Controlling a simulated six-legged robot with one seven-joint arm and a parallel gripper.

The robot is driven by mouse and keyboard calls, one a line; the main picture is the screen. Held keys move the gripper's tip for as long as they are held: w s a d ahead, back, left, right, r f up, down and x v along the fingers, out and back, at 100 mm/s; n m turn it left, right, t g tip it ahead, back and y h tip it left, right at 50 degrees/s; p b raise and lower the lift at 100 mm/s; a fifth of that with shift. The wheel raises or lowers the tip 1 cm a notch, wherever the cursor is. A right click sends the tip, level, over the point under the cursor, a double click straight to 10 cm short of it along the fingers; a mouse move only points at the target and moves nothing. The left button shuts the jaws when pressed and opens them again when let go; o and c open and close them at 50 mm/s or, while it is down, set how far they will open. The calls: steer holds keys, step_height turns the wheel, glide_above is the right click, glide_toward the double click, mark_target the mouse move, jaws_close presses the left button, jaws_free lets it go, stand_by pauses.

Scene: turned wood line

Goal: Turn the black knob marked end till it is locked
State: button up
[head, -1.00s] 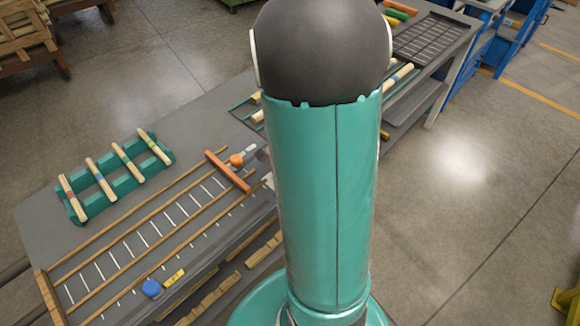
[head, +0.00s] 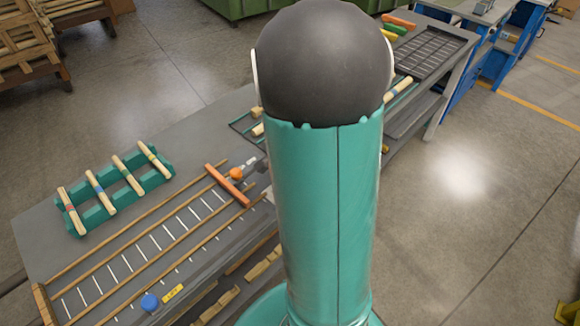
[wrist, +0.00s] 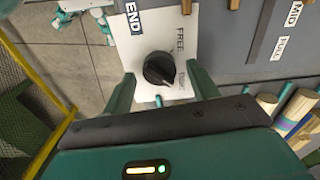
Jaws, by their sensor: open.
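The black knob (wrist: 159,69) sits on a white plate (wrist: 146,45) in the wrist view. A dark END label (wrist: 134,18) is at the plate's upper left, and the word FREE is printed above the knob. Another word at the knob's lower right is partly hidden and small. A pale mark on the knob appears to point down toward that word. My gripper (wrist: 161,75) is open, with one finger on each side of the knob. I cannot tell whether the fingers touch it. In the head view my arm hides the knob.
In the head view, a bench holds a wooden-railed ladder-marked track (head: 162,237), an orange bar (head: 227,185), an orange knob (head: 236,174), a blue knob (head: 150,302) and a green rack (head: 118,198) with several wooden rods. Rods (wrist: 285,120) lie right of my gripper in the wrist view.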

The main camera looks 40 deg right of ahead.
step_height(320, 180, up, 13)
steer(key=shift+r, duration=0.15)
stand_by(0.6)
steer(key=s+a+r+n+t, duration=0.1)
steer(key=a+r+n+t, duration=0.1)
steer(key=a+n, duration=0.3)
steer(key=s+a+r+n+t, duration=0.1)
steer(key=s+a+r+n, duration=0.1)
steer(key=a+n, duration=0.4)
steer(key=s+a+r+n+t, duration=0.2)
steer(key=a+r+n, duration=0.2)
steer(key=a, duration=0.8)
steer(key=shift+r+n+t, duration=0.3)
steer(key=shift+r+n, duration=0.05)
steer(key=shift+n, duration=0.45)
